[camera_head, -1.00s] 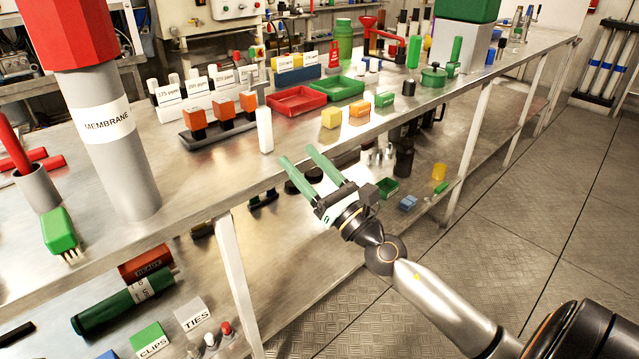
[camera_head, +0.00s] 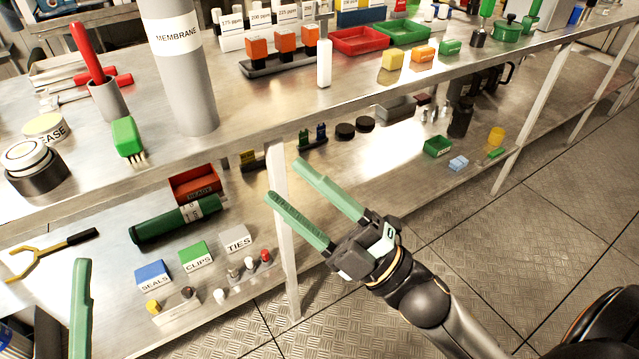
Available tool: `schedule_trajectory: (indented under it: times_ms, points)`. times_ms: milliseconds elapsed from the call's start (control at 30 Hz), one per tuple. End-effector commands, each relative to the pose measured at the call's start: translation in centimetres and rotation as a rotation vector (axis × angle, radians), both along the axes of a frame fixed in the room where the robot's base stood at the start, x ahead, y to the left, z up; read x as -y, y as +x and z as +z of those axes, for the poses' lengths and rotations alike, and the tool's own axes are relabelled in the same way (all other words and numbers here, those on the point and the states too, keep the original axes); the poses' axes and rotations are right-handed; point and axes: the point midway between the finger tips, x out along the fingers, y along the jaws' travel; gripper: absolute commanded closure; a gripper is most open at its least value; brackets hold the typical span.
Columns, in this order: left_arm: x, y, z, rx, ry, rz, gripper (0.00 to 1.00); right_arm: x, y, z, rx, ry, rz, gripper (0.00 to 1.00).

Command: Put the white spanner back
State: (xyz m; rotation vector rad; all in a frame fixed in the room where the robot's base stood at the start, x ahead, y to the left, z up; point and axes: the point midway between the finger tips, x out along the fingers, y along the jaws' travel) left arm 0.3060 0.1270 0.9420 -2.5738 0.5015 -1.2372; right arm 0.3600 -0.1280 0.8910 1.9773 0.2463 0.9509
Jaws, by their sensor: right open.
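An upright white handle with a grey metal head above it (camera_head: 324,62) stands near the front edge of the upper bench, beside the row of orange-topped blocks. It looks like the white spanner, though its lower end and support are unclear. My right gripper (camera_head: 286,180) is open and empty, in front of the bench and below its top edge. Its two green fingers point up and left, apart from the white handle. One green finger of my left gripper (camera_head: 80,308) shows at the lower left. The rest of that gripper is out of view.
A grey MEMBRANE cylinder (camera_head: 185,85) and a green brush (camera_head: 127,138) stand on the bench (camera_head: 230,105). A yellow tool with a black handle (camera_head: 50,252) lies on the lower shelf. A bench leg (camera_head: 284,235) is beside my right gripper. Open floor lies right.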

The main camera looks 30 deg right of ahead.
Motion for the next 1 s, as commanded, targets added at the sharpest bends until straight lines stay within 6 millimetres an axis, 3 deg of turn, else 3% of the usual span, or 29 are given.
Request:
schedule_trajectory:
  times_ms: [100,300,767,867,1000]
  points:
    - [0.0,0.0,0.0,0.0,0.0,0.0,0.27,-0.5,-3.4,2.9,-0.086,0.331,0.229,0.38]
    - [0.0,0.0,0.0,-0.001,0.0,0.0,0.27,-0.1,-5.4,5.0,-0.133,0.562,0.394,0.38]
    - [0.0,0.2,-0.1,-0.006,0.002,0.002,0.27,-0.1,-5.3,5.0,-0.14,0.566,0.394,0.38]
    - [-0.2,1.0,0.0,-0.052,0.002,0.013,0.27,0.0,-4.5,5.1,-0.179,0.575,0.371,0.38]
    - [-0.7,3.7,-0.7,-0.228,0.0,0.05,0.27,0.5,-1.7,4.4,-0.337,0.611,0.284,0.38]
